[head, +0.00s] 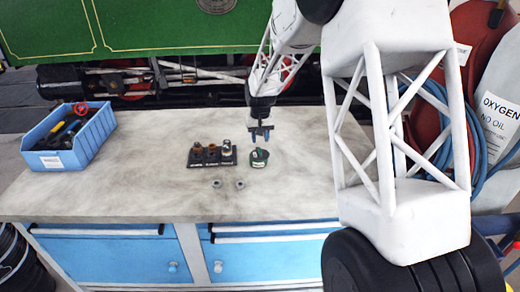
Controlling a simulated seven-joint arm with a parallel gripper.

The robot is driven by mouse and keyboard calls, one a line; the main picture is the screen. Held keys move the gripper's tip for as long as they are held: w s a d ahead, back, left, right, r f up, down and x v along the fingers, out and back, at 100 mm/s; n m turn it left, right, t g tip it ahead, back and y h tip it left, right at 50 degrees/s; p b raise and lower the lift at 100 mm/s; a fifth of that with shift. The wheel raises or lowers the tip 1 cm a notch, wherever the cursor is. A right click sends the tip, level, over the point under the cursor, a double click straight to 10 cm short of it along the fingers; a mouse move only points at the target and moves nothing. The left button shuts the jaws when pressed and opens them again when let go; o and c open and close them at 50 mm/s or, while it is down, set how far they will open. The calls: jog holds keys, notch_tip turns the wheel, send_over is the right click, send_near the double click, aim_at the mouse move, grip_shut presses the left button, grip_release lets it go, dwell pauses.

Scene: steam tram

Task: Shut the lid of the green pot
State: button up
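A small dark green pot (260,158) stands on the workbench, near its middle. A pale patch shows on it. It is too small in the head view to tell how its lid stands. My gripper (260,136) points down just behind or above the pot.
A dark rack (212,158) with several small brown and silver pieces stands close left of the pot. Two small rings (217,184) lie in front. A blue bin (62,157) of tools stands far left. The workbench (130,185) is bare between.

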aim_at(260, 150)
jog(key=shift+f, duration=2.8)
grip_shut()
